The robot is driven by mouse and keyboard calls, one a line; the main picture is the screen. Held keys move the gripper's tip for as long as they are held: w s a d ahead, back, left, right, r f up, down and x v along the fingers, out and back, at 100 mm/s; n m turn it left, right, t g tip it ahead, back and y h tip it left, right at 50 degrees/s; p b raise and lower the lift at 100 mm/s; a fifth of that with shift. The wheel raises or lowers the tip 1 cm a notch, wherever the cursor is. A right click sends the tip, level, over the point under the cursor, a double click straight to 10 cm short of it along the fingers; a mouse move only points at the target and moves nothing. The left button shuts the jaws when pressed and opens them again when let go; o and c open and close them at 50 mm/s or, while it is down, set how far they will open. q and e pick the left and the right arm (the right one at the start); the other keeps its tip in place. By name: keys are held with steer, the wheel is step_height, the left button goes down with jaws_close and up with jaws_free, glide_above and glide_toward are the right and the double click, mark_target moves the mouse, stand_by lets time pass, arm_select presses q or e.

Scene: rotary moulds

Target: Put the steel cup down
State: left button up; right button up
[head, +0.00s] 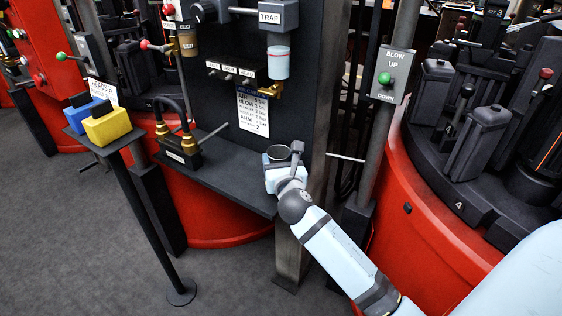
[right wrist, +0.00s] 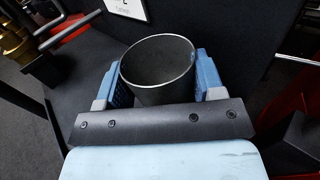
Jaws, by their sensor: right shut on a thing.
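The steel cup (right wrist: 158,70) is a dark grey open-topped cylinder, upright and seemingly empty in the right wrist view. My right gripper (right wrist: 162,85) is shut on it, with a blue-padded finger on each side. In the head view the cup (head: 279,153) shows its rim just beyond my right gripper (head: 284,160), at the right end of the dark grey shelf (head: 215,168). The cup's base is hidden, so I cannot tell whether it touches the shelf. My left gripper is not in view.
A two-hose brass fitting (head: 180,150) stands on the shelf's left part. A thin rod (head: 213,133) sticks out above the shelf. A steel post (head: 318,150) stands close right of the cup. The shelf's middle is clear.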

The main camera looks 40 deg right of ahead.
steer(key=shift+a, duration=0.1)
steer(key=o, duration=1)
steer(key=shift+f, duration=0.1)
steer(key=shift+s, duration=0.15)
steer(key=p+v, duration=0.1)
steer(key=v, duration=0.3)
steer(key=shift+s+a, duration=0.1)
steer(key=shift+s, duration=0.1)
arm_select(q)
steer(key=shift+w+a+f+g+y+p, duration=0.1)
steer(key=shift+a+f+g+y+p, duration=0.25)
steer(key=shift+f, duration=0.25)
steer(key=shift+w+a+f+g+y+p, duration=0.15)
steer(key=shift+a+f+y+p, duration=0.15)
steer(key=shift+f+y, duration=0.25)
arm_select(e)
steer(key=v, duration=0.7)
steer(key=shift+s, duration=0.1)
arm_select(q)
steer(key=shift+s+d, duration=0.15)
